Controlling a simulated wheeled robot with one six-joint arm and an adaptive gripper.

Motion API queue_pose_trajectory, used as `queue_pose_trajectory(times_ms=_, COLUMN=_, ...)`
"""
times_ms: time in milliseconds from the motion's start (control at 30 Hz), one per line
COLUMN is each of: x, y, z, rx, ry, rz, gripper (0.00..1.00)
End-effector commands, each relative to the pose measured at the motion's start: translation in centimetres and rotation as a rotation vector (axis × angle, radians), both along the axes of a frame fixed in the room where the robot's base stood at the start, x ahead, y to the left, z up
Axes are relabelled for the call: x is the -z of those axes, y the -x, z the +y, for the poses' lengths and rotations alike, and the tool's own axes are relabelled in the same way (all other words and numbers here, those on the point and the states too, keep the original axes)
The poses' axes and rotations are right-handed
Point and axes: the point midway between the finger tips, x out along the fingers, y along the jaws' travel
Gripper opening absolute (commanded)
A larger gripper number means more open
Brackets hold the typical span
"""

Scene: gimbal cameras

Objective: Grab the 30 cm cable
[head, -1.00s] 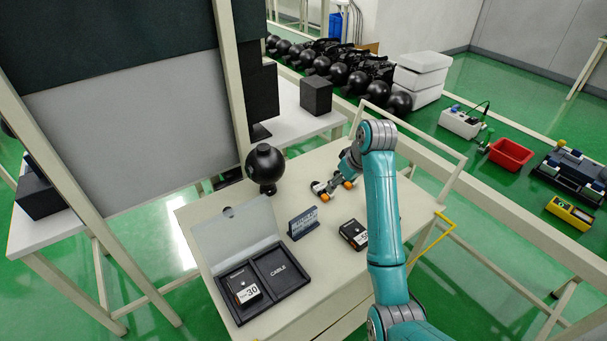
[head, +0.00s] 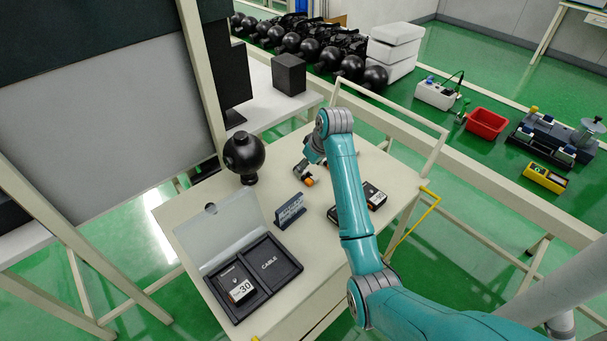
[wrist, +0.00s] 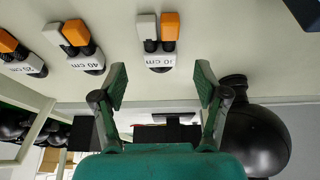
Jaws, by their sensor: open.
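In the wrist view three cable units with white and orange plugs lie in a row on the table. Their labels look like 20 cm (wrist: 22,62), 40 cm (wrist: 88,60) and 10 cm (wrist: 158,58); the small print is hard to read. No label there clearly reads 30 cm. My gripper (wrist: 161,84) is open and empty, its fingers apart below the 10 cm unit in the picture. In the head view an orange plug (head: 309,182) shows beside my arm's end, which hides the rest. A black box marked 30 (head: 237,284) sits in the left compartment of the CABLE case (head: 268,292).
A dark sign (head: 290,209) and a black ball-shaped device (head: 243,156) stand on the table (head: 180,215). Two black boxes lie near my arm, including one at right (head: 374,195). A frame rail (head: 395,108) runs along the table's far right side.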

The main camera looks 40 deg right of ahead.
Motion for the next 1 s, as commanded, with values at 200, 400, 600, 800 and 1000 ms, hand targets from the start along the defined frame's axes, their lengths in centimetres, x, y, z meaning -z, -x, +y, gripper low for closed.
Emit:
queue_pose_trajectory(times_ms=200, x=2.9, y=-0.8, z=0.1, rx=0.0, ry=-0.001, rz=0.002, gripper=0.73)
queue_pose_trajectory(times_ms=400, x=3.6, y=-1.1, z=0.1, rx=-0.001, ry=-0.001, rz=0.001, gripper=0.73)
queue_pose_trajectory(times_ms=600, x=3.6, y=-1.1, z=0.0, rx=-0.001, ry=-0.001, rz=0.001, gripper=0.58)
queue_pose_trajectory(times_ms=800, x=3.6, y=-1.1, z=0.0, rx=0.0, ry=-0.001, rz=0.001, gripper=0.09)
queue_pose_trajectory(times_ms=1000, x=3.6, y=-1.1, z=0.0, rx=-0.001, ry=-0.001, rz=0.0, gripper=0.08)
